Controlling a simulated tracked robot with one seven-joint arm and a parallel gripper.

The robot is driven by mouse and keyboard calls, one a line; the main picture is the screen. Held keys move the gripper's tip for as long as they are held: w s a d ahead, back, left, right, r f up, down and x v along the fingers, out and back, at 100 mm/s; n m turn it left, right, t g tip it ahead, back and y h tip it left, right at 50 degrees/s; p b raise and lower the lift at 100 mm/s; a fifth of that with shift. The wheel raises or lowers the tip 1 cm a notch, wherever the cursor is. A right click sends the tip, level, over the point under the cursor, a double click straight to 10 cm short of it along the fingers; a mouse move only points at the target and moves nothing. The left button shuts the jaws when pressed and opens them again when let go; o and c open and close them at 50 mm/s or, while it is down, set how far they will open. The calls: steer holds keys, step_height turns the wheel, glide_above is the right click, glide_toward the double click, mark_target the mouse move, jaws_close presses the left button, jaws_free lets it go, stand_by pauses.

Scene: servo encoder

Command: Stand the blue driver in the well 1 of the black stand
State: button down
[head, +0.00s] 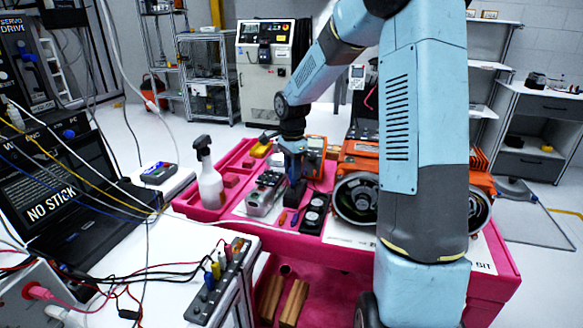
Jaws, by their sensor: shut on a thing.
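My gripper (294,192) reaches down over the pink workbench with its fingers pointing down. It is shut, and what lies between the fingers is mostly hidden by the dark fingers. A small blue piece (295,218), which looks like part of the blue driver, shows just below the fingertips. I cannot tell whether it touches the surface. The black stand (314,213), with round wells in its top, is just right of the fingertips. The well numbers are too small to read.
A small red piece (283,217) lies left of the blue one. An orange machine (357,165) with a round wheel crowds the right. Cables cross the white table (150,280) at front left.

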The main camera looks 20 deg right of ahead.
steer(key=shift+f, duration=0.3)
steer(key=c, duration=0.8)
jaws_free()
steer(key=shift+r, duration=0.1)
steer(key=shift+c, duration=0.2)
steer(key=shift+s+r, duration=0.1)
steer(key=shift+r, duration=3.55)
steer(key=shift+s+r, duration=0.3)
steer(key=shift+r, duration=0.1)
steer(key=s+r+n+t+h, duration=0.1)
steer(key=s+r+n, duration=0.35)
steer(key=s, duration=0.25)
steer(key=s+r+n+t, duration=0.2)
steer(key=s+r+n, duration=0.1)
steer(key=s+r, duration=0.4)
steer(key=s+n+t+y, duration=0.1)
steer(key=s+n, duration=0.6)
steer(key=s, duration=1.1)
steer(key=shift+r+t, duration=0.3)
steer(key=shift+t, duration=0.5)
